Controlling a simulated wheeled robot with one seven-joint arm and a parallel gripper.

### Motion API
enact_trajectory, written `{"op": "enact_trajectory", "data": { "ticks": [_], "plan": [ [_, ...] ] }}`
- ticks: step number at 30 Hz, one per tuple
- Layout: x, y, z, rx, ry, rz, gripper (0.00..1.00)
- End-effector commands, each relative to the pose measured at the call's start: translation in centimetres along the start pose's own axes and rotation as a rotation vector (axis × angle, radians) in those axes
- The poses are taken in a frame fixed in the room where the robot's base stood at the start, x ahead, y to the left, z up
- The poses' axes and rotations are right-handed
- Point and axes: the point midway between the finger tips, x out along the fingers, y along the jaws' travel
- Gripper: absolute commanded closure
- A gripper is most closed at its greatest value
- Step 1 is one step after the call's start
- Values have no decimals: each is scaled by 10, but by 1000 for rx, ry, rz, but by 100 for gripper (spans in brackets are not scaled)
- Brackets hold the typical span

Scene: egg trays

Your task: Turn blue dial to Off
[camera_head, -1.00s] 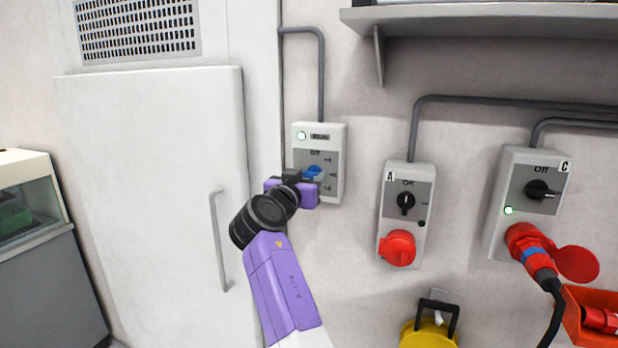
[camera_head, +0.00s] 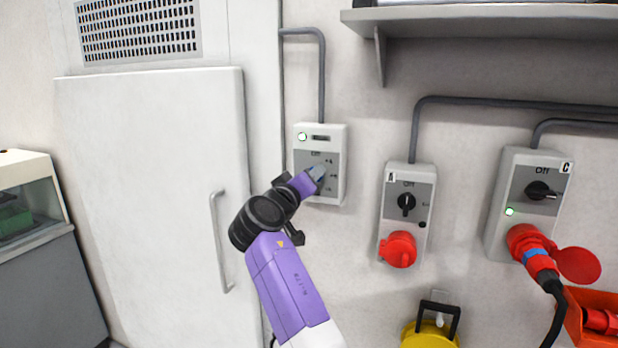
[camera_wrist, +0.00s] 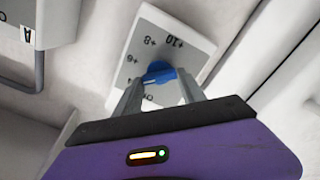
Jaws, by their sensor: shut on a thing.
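The blue dial (camera_wrist: 159,71) sits on the grey face of a white control box (camera_head: 300,190) on the wall. In the wrist view, numbers such as +10, +8 and +6 are printed around it. My gripper (camera_wrist: 160,78) is shut on the dial, with a finger on either side of it. In the head view my gripper (camera_head: 318,173) is in front of the dial and hides it. The dial's exact pointing direction is hard to tell.
A white door with a handle (camera_head: 221,240) is to the left. A switch box marked A with a black knob (camera_head: 406,204) and another marked C (camera_head: 542,190) are to the right. A shelf (camera_head: 480,20) juts out above.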

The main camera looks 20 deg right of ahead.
Motion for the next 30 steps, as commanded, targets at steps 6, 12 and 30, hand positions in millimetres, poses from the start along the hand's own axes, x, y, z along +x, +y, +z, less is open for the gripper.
{"op": "enact_trajectory", "data": {
  "ticks": [6,12,30],
  "plan": [
    [0,-1,-1,-209,-1,-1,93],
    [0,-1,-1,-398,-2,-2,93],
    [0,-4,1,-826,0,-2,93]
  ]
}}
